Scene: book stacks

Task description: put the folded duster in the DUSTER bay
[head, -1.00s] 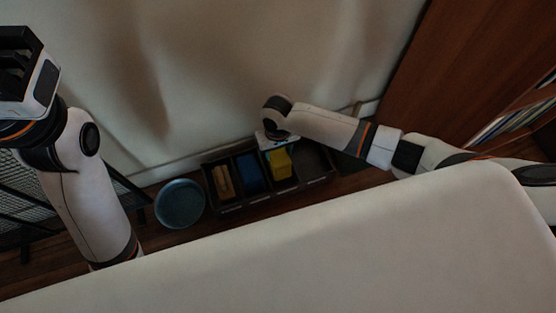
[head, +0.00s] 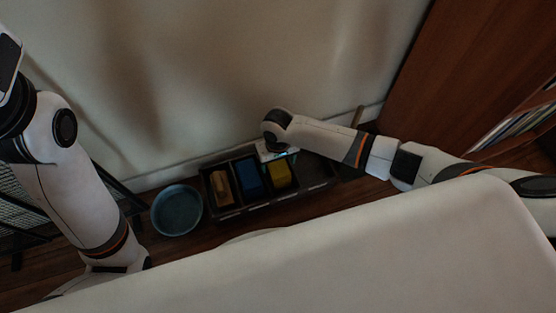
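A yellow folded cloth, which looks like the duster (head: 281,174), lies in the third bay from the left of a dark divided crate (head: 240,211) on the floor by the wall. It looks low, within the bay's walls. My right gripper (head: 275,152) is over the back edge of that bay, just behind the cloth. Its fingers are hidden under the wrist, so I cannot tell whether they touch the cloth. No bay label is readable. My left gripper (head: 7,66) is at the left edge, mostly cut off, with its fingers outside the picture.
The crate's other bays hold a tan wooden item (head: 221,188) and a blue item (head: 249,177); the right bay looks empty. A round blue-grey bowl (head: 177,210) stands left of the crate. A brown bookcase (head: 440,75) is at the right. A black mesh rack (head: 20,215) is at the left.

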